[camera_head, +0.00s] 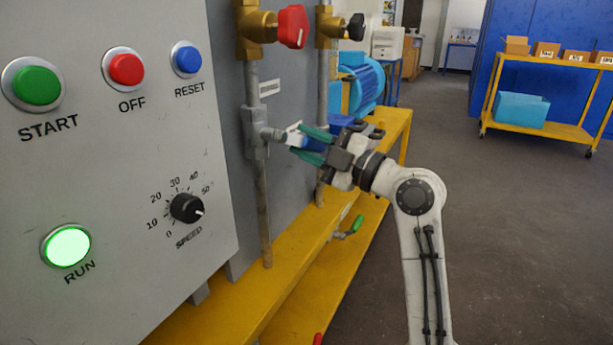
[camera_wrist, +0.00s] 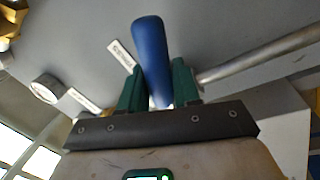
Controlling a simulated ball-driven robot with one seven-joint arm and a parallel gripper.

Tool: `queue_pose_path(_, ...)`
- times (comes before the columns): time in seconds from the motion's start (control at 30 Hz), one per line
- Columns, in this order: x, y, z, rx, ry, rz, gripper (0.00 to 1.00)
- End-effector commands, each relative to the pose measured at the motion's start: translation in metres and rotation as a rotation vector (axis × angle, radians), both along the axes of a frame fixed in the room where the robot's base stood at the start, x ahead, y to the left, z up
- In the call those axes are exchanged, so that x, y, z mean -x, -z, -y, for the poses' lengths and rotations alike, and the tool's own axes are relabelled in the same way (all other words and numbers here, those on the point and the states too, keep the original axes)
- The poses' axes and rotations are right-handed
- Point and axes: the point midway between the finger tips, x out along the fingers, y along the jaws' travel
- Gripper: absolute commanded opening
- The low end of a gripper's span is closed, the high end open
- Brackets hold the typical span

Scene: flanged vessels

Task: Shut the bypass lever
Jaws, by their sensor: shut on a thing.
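The bypass lever's blue handle (camera_wrist: 150,52) stands between the two green fingers of my gripper (camera_wrist: 158,88) in the wrist view and reaches out past their tips. My gripper (camera_head: 301,143) is shut on it. In the head view the gripper is at the side of a grey valve body (camera_head: 256,139) on the vertical pipe, and only a little blue shows between the teal fingers. The fingers hide most of the lever there, so I cannot tell its exact angle.
Close above are a red valve knob (camera_head: 292,27) and a black one (camera_head: 355,27). A green-handled valve (camera_head: 355,225) is low on the yellow frame (camera_head: 275,305). The control panel (camera_head: 110,180) fills the left. Open floor (camera_head: 510,240) lies right.

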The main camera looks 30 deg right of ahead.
Motion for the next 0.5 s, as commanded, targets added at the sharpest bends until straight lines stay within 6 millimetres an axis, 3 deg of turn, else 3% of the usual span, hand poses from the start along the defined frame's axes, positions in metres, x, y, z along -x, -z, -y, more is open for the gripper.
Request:
queue_pose_path(0.03, -0.001, 0.005, 0.002, 0.031, 0.003, 0.026, 0.0)
queue_pose_path(0.5, -0.004, -0.019, 0.006, 0.282, 0.001, 0.207, 0.0)
